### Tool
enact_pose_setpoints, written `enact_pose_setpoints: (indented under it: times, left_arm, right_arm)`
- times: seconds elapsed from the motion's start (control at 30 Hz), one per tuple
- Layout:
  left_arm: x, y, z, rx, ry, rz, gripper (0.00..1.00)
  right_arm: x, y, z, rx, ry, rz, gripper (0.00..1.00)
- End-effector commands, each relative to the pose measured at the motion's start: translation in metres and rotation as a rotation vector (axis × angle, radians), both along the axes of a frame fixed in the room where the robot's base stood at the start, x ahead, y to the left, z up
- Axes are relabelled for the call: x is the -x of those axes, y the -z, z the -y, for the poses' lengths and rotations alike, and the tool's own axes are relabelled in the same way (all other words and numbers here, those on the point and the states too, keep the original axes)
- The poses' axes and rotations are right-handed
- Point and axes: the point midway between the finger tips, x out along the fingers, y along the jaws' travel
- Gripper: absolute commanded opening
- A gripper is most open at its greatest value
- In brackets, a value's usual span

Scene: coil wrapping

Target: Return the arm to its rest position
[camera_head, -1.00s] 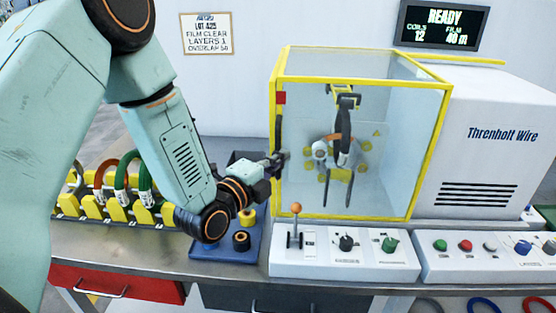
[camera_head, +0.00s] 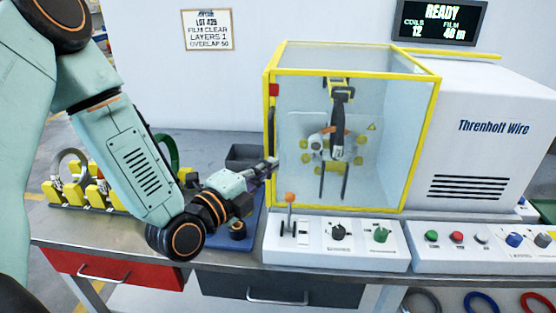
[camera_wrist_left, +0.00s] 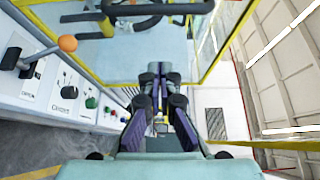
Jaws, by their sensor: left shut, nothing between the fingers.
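My left gripper (camera_head: 268,166) is at the left front edge of the yellow-framed clear enclosure (camera_head: 268,120) in the head view. Its fingers are shut with nothing between them; I cannot tell whether they touch the frame. In the left wrist view the gripper (camera_wrist_left: 158,72) shows its fingers together, with the enclosure beyond. My left arm (camera_head: 135,160) comes in from the left and bends low over the bench. My right gripper does not show.
A control panel with an orange-knobbed lever (camera_head: 289,198) stands just right of my gripper. A blue tray (camera_head: 215,241) lies under my wrist. A coil rack (camera_head: 100,200) is behind my arm. A white machine (camera_head: 490,140) stands right.

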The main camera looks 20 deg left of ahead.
Motion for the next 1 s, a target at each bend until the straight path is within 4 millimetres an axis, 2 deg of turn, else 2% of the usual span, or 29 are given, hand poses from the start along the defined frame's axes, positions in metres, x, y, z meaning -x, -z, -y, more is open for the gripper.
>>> enact_pose_setpoints:
  times: [0.2, 0.57, 0.67, 0.77, 0.93, 1.0]
  left_arm:
    - [0.015, 0.0, -0.003, 0.002, -0.003, 0.0, 0.0]
    - [0.019, 0.0, 0.0, 0.03, 0.001, -0.008, 0.0]
    - [0.02, 0.006, 0.001, 0.136, 0.005, -0.058, 0.0]
    - [0.021, 0.02, 0.0, 0.311, -0.012, -0.166, 0.0]
    - [0.027, 0.054, -0.001, 0.626, -0.094, -0.39, 0.0]
    - [0.033, 0.076, 0.0, 0.746, -0.146, -0.492, 0.0]
  right_arm:
    - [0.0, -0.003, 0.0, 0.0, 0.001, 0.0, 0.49]
    - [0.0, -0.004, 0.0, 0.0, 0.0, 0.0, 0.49]
    - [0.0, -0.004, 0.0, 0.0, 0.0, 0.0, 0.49]
    - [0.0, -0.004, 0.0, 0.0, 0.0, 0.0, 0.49]
    - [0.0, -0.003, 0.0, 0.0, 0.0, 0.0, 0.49]
    - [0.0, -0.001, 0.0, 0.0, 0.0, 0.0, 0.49]
